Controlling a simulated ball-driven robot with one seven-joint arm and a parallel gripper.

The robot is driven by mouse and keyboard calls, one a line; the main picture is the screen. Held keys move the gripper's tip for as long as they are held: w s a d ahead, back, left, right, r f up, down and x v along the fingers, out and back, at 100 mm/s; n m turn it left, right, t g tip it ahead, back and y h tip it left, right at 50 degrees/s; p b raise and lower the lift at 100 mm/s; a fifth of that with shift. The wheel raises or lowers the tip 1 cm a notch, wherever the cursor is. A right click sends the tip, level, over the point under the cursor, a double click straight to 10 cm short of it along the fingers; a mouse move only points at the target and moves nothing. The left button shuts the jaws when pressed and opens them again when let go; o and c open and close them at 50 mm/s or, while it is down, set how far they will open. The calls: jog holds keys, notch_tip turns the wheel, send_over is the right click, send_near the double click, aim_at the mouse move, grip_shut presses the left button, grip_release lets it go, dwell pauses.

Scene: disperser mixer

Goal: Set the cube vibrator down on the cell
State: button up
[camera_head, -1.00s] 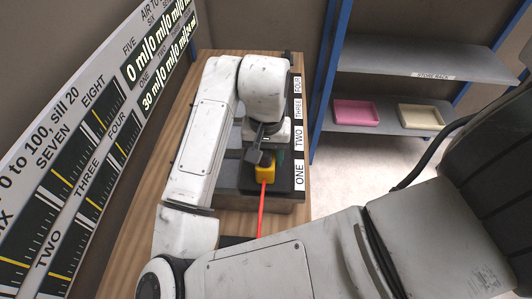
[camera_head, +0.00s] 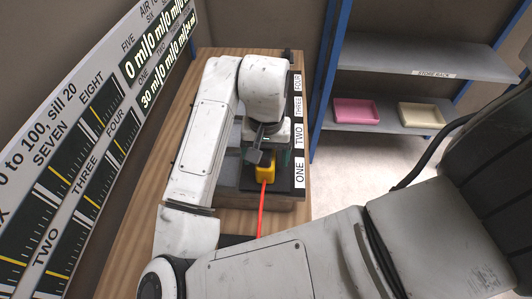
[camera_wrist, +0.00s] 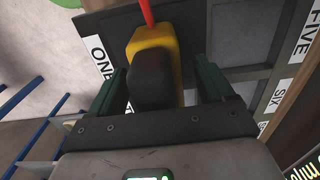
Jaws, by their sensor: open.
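The cube vibrator (camera_head: 265,173) is a yellow block with a dark top part and a red cord. It rests on the dark board at the cell marked ONE (camera_head: 287,186). In the wrist view the vibrator (camera_wrist: 172,42) is between my gripper's two green fingers, with a visible gap on each side. My gripper (camera_head: 265,157) is open around it; in the wrist view the fingers (camera_wrist: 160,85) stand apart. The vibrator's underside and its exact contact with the board are hidden.
The board's labels run ONE to FOUR along its right edge in the head view. A wooden table (camera_head: 134,213) carries it. A gauge panel (camera_head: 85,140) stands left. A store rack (camera_head: 385,118) at right holds a pink tray (camera_head: 356,113) and a cream tray (camera_head: 420,116).

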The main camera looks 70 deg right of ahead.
notch_tip(320, 180, up, 11)
jog(key=shift+f+p, duration=0.1)
jog(key=shift+p, duration=0.4)
dwell(0.8)
